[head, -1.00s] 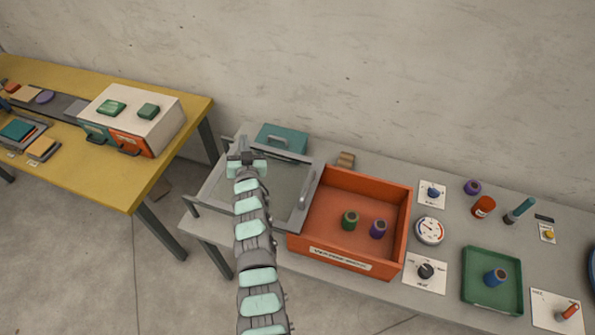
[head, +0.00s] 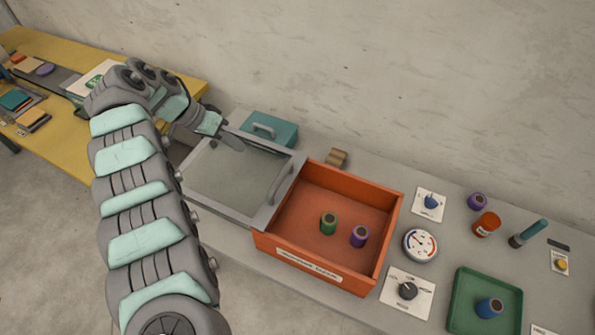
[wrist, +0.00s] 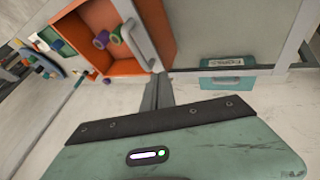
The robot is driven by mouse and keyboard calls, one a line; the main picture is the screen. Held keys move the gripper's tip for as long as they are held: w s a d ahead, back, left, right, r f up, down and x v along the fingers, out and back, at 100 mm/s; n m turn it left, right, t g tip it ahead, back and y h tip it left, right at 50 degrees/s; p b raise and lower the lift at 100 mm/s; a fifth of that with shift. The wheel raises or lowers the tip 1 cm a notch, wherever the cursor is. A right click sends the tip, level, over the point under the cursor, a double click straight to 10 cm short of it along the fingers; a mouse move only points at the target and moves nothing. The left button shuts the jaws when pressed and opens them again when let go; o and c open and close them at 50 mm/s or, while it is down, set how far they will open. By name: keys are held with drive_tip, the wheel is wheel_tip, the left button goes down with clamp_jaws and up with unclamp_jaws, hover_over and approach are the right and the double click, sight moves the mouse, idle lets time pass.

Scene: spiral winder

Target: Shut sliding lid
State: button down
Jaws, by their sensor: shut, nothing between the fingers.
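The sliding lid (head: 235,180) is a grey frame with a dull, glass-like panel and a grey bar handle (head: 280,182) near its right edge. It lies left of the orange box (head: 320,270), which is open at the top. A green spool (head: 328,222) and a purple spool (head: 360,236) stand inside the box. My gripper (head: 236,145) is shut and empty near the lid's far edge, left of the handle; I cannot tell whether it touches the lid. The wrist view shows its closed fingers (wrist: 157,94), with the lid handle (wrist: 135,42) and orange box (wrist: 158,22) beyond.
A teal case (head: 270,130) with a handle stands behind the lid, close to my gripper. A small brown object (head: 337,158) lies behind the orange box. Dials, spools and a green tray (head: 461,300) occupy the right bench. A yellow table (head: 60,140) stands left.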

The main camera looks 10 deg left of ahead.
drive_tip(key=x, duration=0.9)
drive_tip(key=shift+s+f, duration=0.1)
drive_tip(key=shift+f, duration=0.15)
drive_tip(key=shift+d+r+p, duration=0.2)
drive_tip(key=shift+d+p, duration=0.15)
drive_tip(key=shift+p, duration=0.9)
drive_tip(key=p, duration=0.2)
drive_tip(key=d+p, duration=0.1)
drive_tip(key=p, duration=0.2)
drive_tip(key=shift+s+d+f, duration=0.1)
drive_tip(key=shift+s+d, duration=0.05)
drive_tip(key=shift+d, duration=0.15)
drive_tip(key=shift+s+d+f+p, duration=0.1)
drive_tip(key=shift+d+f+p, duration=0.4)
drive_tip(key=shift+d+p, duration=0.75)
drive_tip(key=shift+a, duration=0.3)
drive_tip(key=shift+p, duration=0.4)
